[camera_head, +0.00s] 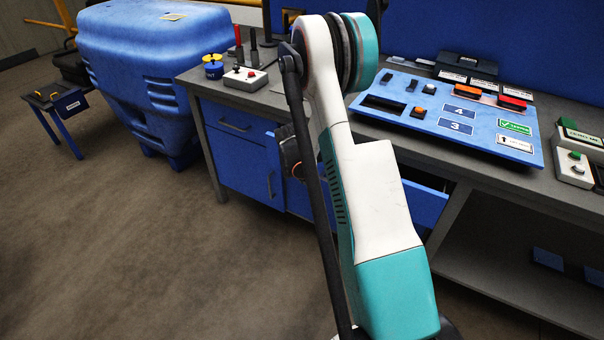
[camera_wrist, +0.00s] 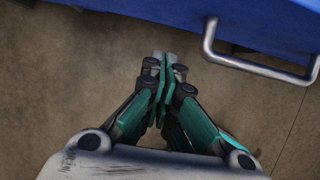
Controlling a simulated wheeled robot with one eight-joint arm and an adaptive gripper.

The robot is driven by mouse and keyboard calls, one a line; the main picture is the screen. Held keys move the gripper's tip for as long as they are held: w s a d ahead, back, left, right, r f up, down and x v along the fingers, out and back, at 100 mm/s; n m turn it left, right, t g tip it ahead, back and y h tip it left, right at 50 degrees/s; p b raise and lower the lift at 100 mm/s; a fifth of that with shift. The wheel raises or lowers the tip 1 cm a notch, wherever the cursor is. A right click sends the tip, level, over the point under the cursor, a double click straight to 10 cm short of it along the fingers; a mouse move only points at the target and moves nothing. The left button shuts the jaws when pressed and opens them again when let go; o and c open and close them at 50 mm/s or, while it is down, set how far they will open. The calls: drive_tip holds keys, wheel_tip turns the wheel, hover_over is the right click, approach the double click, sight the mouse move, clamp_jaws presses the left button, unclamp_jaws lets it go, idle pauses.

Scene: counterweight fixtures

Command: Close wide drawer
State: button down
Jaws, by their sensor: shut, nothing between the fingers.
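The wide drawer (camera_head: 428,190) is blue and stands partly pulled out under the grey worktop in the head view, mostly hidden behind my arm. In the wrist view a blue front (camera_wrist: 272,22), which appears to be this drawer's, fills the top right. Its metal bar handle (camera_wrist: 255,68) sticks out toward the lower right. My gripper (camera_wrist: 166,62) is shut and empty, with its fingertips left of the handle and apart from it, over the floor. In the head view the fingertips are hidden by my arm.
The grey worktop (camera_head: 490,175) carries a blue sloped control panel (camera_head: 400,118) and small control boxes. A closed blue drawer (camera_head: 235,123) and a cupboard door (camera_head: 240,170) are at left. A large blue case (camera_head: 150,65) stands further left. The brown floor in front is clear.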

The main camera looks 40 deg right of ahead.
drive_tip(key=d, duration=0.1)
drive_tip(key=w+d+b, duration=0.1)
drive_tip(key=d, duration=0.2)
drive_tip(key=shift+w+f, duration=0.3)
